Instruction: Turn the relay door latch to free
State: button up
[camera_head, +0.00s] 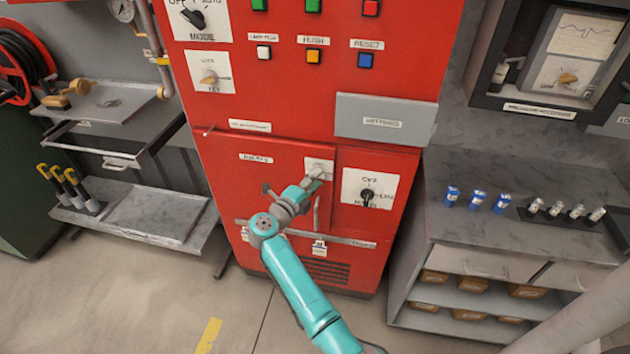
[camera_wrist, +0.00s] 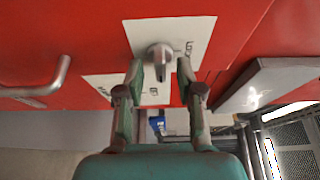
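The relay door latch is a small grey knob (camera_wrist: 160,58) on a white plate (camera_wrist: 201,32) on the red relay door (camera_head: 262,180). In the wrist view, lettering reading like LOCK is right of the knob and a partly hidden label is below it. My gripper (camera_wrist: 161,70) is open, with one fingertip on each side of the knob. A gap shows between the knob and each finger; I cannot tell how deep the fingers reach. In the head view my gripper (camera_head: 317,175) is at the latch plate (camera_head: 319,163) and hides the knob.
A door handle (camera_wrist: 60,72) projects at the left of the wrist view, and a grey box-like part (camera_wrist: 265,83) at the right. In the head view, a rotary switch (camera_head: 367,196) is right of the latch, with a grey ledge (camera_head: 385,118) above. Workbenches flank the cabinet.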

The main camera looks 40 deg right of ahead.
jog(key=v, duration=1.1)
jog(key=shift+s+a, duration=0.2)
jog(key=shift+a, duration=0.15)
jog(key=s+a+n+t+y, duration=0.3)
jog(key=s+n, duration=0.8)
jog(key=s, duration=0.4)
jog(key=s+a+n+t+y, duration=0.3)
jog(key=s+a+n+y, duration=0.3)
jog(key=s+n, duration=0.5)
jog(key=s+a+n+t+y, duration=0.4)
jog(key=s+n+y, duration=0.4)
jog(key=s, duration=1.2)
jog(key=a+n, duration=0.1)
jog(key=n, duration=0.2)
jog(key=shift+s+a+r, duration=0.2)
jog(key=shift+s, duration=0.15)
